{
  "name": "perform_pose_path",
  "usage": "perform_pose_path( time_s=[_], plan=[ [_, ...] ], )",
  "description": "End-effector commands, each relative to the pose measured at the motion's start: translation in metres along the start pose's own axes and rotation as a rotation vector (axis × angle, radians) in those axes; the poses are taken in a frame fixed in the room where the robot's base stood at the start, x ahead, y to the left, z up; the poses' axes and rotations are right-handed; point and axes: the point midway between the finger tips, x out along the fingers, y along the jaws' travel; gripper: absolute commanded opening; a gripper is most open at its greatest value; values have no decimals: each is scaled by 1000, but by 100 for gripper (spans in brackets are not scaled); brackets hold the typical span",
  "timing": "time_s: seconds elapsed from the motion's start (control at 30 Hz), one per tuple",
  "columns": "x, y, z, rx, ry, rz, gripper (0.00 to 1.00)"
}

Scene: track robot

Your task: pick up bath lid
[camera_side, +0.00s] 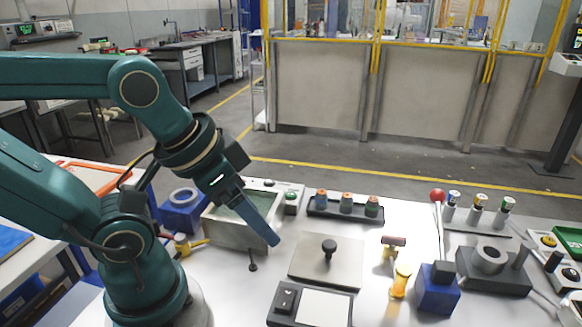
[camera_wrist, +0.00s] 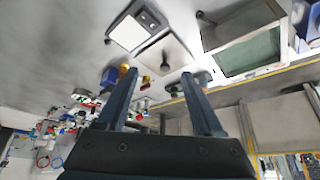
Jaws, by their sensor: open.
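The bath lid (camera_side: 345,271) is a flat, square, grey metal plate with an upright black knob (camera_side: 329,248) in its middle. It lies on the white table, right of the bath (camera_side: 225,232), an uncovered metal tank with greenish liquid. My gripper (camera_side: 275,241) hangs tilted above the table, between the bath and the lid, up and left of the knob; from the side its fingers overlap. In the wrist view the two blue fingers (camera_wrist: 159,73) are apart with nothing held. The lid (camera_wrist: 178,52) and its knob (camera_wrist: 165,67) show beyond the fingertips.
A black device with a white top (camera_side: 323,308) sits just in front of the lid. A rack of several capped jars (camera_side: 346,207) stands behind it. A yellow hourglass-shaped piece (camera_side: 401,280) and a blue block with a red-ball lever (camera_side: 437,293) stand to the right.

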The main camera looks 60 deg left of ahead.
Motion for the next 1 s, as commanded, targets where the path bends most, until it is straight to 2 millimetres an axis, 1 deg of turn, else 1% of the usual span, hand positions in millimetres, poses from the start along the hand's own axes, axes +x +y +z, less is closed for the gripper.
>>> perform_pose_path(
  time_s=[0.1, 0.17, 0.27, 0.37, 0.5, 0.57, 0.7, 0.83, 0.9, 1.0],
  plan=[
    [-8, 0, -17, 7, 22, -1, 69],
    [-8, -1, -28, 10, 12, -1, 69],
    [-5, -2, -48, 14, -22, -3, 69],
    [4, -4, -68, 17, -67, -5, 69],
    [26, -7, -90, 18, -143, -6, 69],
    [38, -8, -98, 17, -177, -6, 69],
    [71, -12, -110, 14, -263, -6, 69],
    [105, -16, -112, 9, -345, -4, 69],
    [121, -17, -110, 6, -386, -2, 69],
    [139, -18, -104, 0, -435, -1, 69]
  ],
)
